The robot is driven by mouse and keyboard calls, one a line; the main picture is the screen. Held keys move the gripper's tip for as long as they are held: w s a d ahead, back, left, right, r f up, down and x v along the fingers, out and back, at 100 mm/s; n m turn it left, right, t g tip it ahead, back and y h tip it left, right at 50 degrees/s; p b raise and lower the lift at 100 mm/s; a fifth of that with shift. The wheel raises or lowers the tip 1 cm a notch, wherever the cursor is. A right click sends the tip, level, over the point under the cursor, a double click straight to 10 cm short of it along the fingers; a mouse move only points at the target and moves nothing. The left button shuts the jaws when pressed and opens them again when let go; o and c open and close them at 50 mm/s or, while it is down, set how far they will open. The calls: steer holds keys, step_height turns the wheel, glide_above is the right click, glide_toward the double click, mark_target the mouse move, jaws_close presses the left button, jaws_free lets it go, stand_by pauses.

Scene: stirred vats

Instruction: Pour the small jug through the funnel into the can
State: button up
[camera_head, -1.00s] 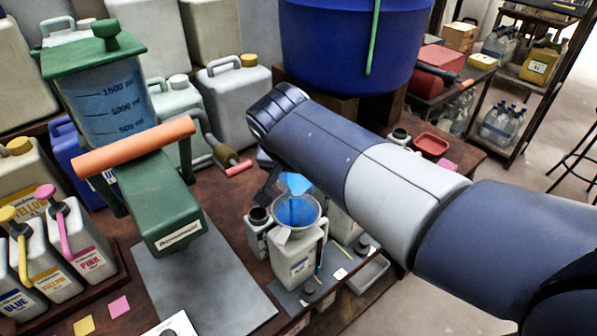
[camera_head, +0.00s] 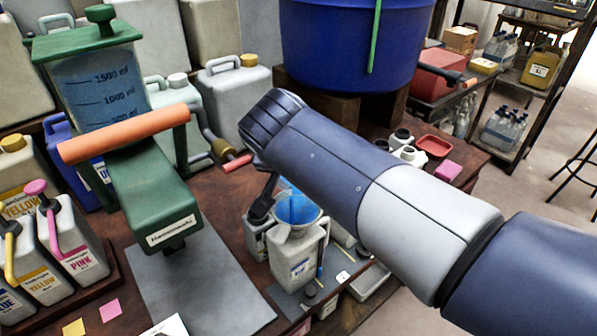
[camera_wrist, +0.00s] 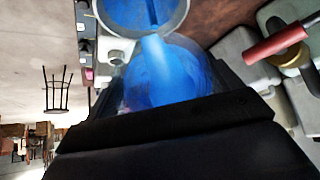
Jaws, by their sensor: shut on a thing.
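The can (camera_head: 298,262) stands upright on the bench in the head view, pale grey with a blue-marked label. The funnel (camera_head: 311,226) sits in its mouth and holds blue liquid. In the wrist view the funnel (camera_wrist: 186,17) shows at the top. My gripper (camera_head: 264,200) is just above and left of the funnel, mostly behind my arm. It is shut on the small jug (camera_wrist: 172,85), whose blue contents show in the wrist view. The jug is tilted toward the funnel, and a blue stream seems to run into it. In the head view my arm largely hides the jug.
A green-framed dispenser (camera_head: 150,200) with an orange bar stands left of the can. A large blue vat (camera_head: 350,50) is behind. Pale jerrycans (camera_head: 235,90) line the back, and labelled yellow, pink and blue cans crowd the left. A red tray (camera_head: 433,147) lies at right.

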steer(key=shift+s+a+f+t+b, duration=0.1)
steer(key=shift+s+t+b, duration=0.25)
steer(key=shift+b, duration=1.1)
steer(key=shift+s+a+f+t+b, duration=0.1)
steer(key=shift+t+b, duration=0.45)
steer(key=shift+b, duration=0.85)
steer(key=shift+s+a+r+t+h+b, duration=0.1)
steer(key=shift+s+t+h+b, duration=0.4)
steer(key=shift+b, duration=1.5)
steer(key=shift+s+a+f+t+h+b, duration=0.15)
steer(key=shift+t+b, duration=0.75)
steer(key=shift+b, duration=1.05)
steer(key=shift+s+d+r+t+h+b, duration=0.15)
steer(key=shift+s+t+b, duration=0.4)
steer(key=shift+b, duration=1.45)
steer(key=shift+w+a, duration=0.15)
steer(key=shift+w, duration=0.05)
